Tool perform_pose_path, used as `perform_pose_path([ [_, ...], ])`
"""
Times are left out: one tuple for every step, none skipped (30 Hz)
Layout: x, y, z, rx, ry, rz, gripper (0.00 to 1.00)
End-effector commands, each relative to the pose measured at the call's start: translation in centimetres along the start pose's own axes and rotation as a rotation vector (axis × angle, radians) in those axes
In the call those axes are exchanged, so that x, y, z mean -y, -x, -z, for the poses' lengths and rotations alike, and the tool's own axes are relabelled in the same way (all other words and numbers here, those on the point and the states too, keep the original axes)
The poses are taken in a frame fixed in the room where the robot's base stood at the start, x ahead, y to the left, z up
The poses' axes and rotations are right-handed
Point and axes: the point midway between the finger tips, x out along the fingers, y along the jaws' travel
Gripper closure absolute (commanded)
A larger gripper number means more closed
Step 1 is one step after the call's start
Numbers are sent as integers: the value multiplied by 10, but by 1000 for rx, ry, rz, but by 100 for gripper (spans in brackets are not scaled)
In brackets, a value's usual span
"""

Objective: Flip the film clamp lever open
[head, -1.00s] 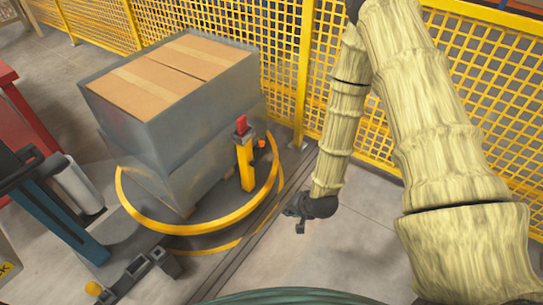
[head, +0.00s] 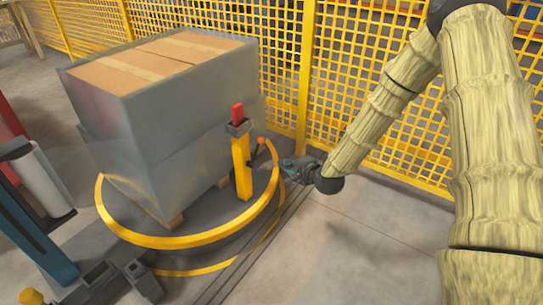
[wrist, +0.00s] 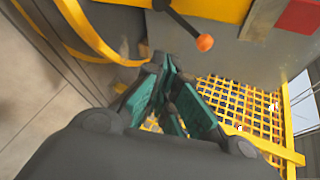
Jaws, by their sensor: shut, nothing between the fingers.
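The film clamp lever is a dark rod with an orange ball end (head: 260,141), on the right side of a yellow post (head: 241,165) with a red top. In the wrist view the lever's orange knob (wrist: 205,42) shows up close, its dark rod running up and left to the yellow post. My gripper (head: 286,167) is just right of the post and a little below the knob. In the wrist view my gripper (wrist: 163,68) has its teal fingers together and empty, below and left of the knob, apart from it.
A film-wrapped stack of boxes (head: 150,130) stands on a pallet behind the post. A yellow ring (head: 190,240) curves around it at the front. Yellow mesh fencing (head: 350,90) stands behind. The floor (head: 340,240) at front right is clear.

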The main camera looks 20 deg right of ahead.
Motion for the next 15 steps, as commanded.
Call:
perform_pose_path([
  [-5, -12, 8, 0, -30, 32, 100],
  [-3, -15, 12, 1, -50, 49, 100],
  [0, -20, 16, 4, -76, 71, 100],
  [3, -22, 19, 6, -95, 88, 100],
  [5, -25, 22, 8, -113, 104, 100],
  [9, -29, 26, 11, -137, 124, 100],
  [11, -31, 29, 14, -153, 137, 100],
  [13, -33, 32, 17, -168, 150, 100],
  [17, -35, 35, 20, -188, 166, 100],
  [19, -36, 37, 23, -200, 177, 100],
  [21, -37, 39, 25, -212, 186, 100],
  [24, -38, 41, 28, -225, 198, 100],
  [25, -39, 42, 30, -234, 205, 100],
  [27, -39, 44, 32, -241, 211, 100],
  [29, -40, 45, 34, -248, 217, 100],
])
